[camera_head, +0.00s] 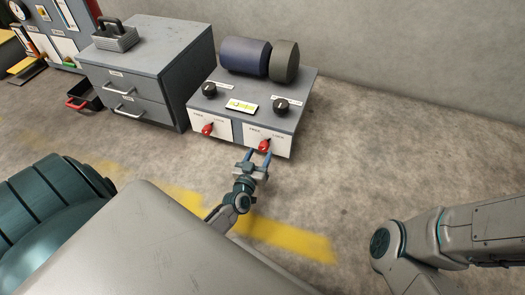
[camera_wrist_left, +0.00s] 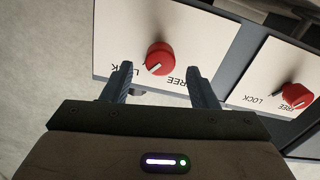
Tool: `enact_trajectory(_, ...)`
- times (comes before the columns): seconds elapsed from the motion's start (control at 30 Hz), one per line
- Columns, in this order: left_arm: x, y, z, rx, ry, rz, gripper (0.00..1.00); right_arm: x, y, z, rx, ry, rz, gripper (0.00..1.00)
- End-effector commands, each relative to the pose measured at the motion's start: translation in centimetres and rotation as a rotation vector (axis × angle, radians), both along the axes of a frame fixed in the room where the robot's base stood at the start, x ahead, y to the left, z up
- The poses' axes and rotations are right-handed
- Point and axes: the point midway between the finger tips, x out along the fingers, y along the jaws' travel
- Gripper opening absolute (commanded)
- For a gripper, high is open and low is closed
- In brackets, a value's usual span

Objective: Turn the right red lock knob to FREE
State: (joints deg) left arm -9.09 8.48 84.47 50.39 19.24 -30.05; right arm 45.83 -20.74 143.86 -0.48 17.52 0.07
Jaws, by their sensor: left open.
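The right red lock knob (camera_head: 264,145) is on the right white panel of the grey box (camera_head: 300,119). In the left wrist view, which is upside down, this knob (camera_wrist_left: 160,56) shows between the fingertips, with its white pointer mark toward the LOCK label (camera_wrist_left: 125,72); FREE (camera_wrist_left: 185,82) is on the other side. My left gripper (camera_head: 260,153) is open, with its fingers either side of the knob's front; I cannot tell whether they touch it. The left red knob (camera_head: 207,129) also shows in the left wrist view (camera_wrist_left: 296,95). My right gripper is out of view.
Two black dials (camera_head: 281,105) and a small yellow-green display (camera_head: 241,105) are on the box's sloped top. A dark blue spool (camera_head: 243,55) with a grey end lies behind them. A grey drawer cabinet (camera_head: 150,62) stands left. The floor right of the box is clear.

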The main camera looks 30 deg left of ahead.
Motion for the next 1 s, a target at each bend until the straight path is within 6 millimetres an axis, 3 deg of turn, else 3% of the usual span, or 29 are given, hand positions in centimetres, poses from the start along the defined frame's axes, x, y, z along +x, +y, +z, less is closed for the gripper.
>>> enact_trajectory(0.23,3.1,0.8,-0.1,0.001,-0.001,0.0,0.53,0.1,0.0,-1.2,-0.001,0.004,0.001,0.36)
enact_trajectory(0.6,3.6,0.9,0.0,0.001,0.0,0.0,0.53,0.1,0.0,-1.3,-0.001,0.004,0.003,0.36)
enact_trajectory(0.83,3.6,0.9,0.0,0.001,0.001,0.0,0.09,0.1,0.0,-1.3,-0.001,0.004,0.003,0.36)
enact_trajectory(1.0,3.6,0.9,0.0,-0.004,0.0,0.0,0.09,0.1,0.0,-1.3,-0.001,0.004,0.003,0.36)
